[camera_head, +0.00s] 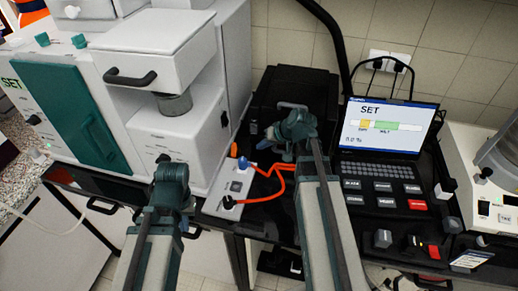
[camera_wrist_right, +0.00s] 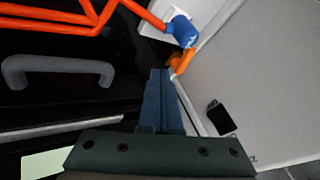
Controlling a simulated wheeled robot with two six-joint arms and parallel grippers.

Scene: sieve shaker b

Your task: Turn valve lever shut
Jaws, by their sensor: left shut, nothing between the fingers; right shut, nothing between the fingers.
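The valve shows as a blue fitting (camera_head: 243,163) at the front right of the white machine. In the right wrist view the blue part (camera_wrist_right: 183,30) has a short orange piece (camera_wrist_right: 182,62) under it and an orange tube on its left. I cannot tell how far the lever is turned. My right gripper (camera_wrist_right: 159,73) is shut and empty, its tips just below and left of the orange piece, apparently apart from it. In the head view it (camera_head: 270,132) is right of the valve. My left gripper (camera_head: 171,170) is shut and empty, left of the valve; its fingertips are mostly hidden.
A black case (camera_head: 295,90) with a grey handle (camera_wrist_right: 58,70) stands behind my right gripper. Orange tubing (camera_head: 276,190) loops beside the valve. A laptop (camera_head: 385,128) is on the right. The white machine (camera_head: 170,130) fills the left.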

